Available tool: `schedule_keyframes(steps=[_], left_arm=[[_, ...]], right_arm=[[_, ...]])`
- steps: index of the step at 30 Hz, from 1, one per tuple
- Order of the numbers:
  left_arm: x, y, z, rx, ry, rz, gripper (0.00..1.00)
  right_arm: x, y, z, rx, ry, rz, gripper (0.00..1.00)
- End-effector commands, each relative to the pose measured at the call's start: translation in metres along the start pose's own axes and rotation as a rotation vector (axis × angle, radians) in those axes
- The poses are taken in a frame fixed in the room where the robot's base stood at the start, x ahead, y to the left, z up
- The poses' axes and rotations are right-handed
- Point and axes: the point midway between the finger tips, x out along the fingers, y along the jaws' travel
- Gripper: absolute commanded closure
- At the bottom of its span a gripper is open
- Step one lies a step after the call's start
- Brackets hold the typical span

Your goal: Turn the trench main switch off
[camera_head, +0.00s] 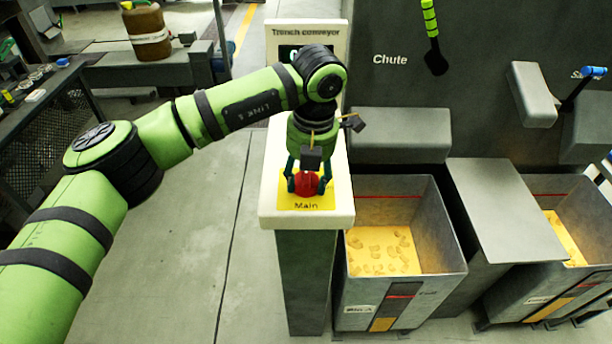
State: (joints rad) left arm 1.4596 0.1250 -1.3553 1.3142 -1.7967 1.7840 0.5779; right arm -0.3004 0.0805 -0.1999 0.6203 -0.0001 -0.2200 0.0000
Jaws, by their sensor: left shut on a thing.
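The trench main switch (306,186) is a red knob on a yellow plate (303,206) marked "Main". It sits on the near end of a white-topped pedestal, below a white panel labelled "Trench conveyor" (307,32). My left arm reaches in from the left, and my left gripper (307,184) points down over the knob, with a teal finger on each side of it. The gripper is shut on the knob. My wrist hides part of the pedestal top and most of the panel's display. My right gripper is not in view.
A grey bin (403,285) with yellow contents stands right of the pedestal (304,280), and a second bin (560,265) stands farther right. A green-handled lever (432,35) hangs near the "Chute" sign. A dark table (50,112) is at left. The floor left of the pedestal is clear.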

Motion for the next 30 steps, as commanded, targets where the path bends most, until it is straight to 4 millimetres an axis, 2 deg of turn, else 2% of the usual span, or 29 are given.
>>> schedule_keyframes(steps=[6, 7, 8, 9, 21, 26, 30], left_arm=[[0.0, -0.002, 0.002, 0.001, -0.008, -0.005, 0.81], [0.0, -0.002, 0.002, 0.001, -0.008, -0.005, 0.41], [0.0, -0.002, 0.002, 0.001, -0.007, -0.004, 0.29], [0.0, -0.002, 0.002, 0.001, -0.007, -0.004, 0.25], [-0.006, 0.0, 0.002, 0.0, -0.007, -0.001, 0.25], [-0.031, 0.0, 0.002, 0.001, -0.009, 0.001, 0.25], [-0.062, -0.001, 0.003, 0.0, -0.01, 0.001, 0.25]], right_arm=[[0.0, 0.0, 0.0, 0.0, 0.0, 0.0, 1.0], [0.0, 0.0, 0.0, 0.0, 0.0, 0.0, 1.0], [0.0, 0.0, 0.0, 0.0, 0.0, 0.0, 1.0], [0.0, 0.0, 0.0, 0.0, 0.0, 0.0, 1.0], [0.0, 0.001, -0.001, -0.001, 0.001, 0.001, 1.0], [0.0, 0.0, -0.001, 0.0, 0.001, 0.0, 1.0], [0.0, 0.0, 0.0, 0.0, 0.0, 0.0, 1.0]])
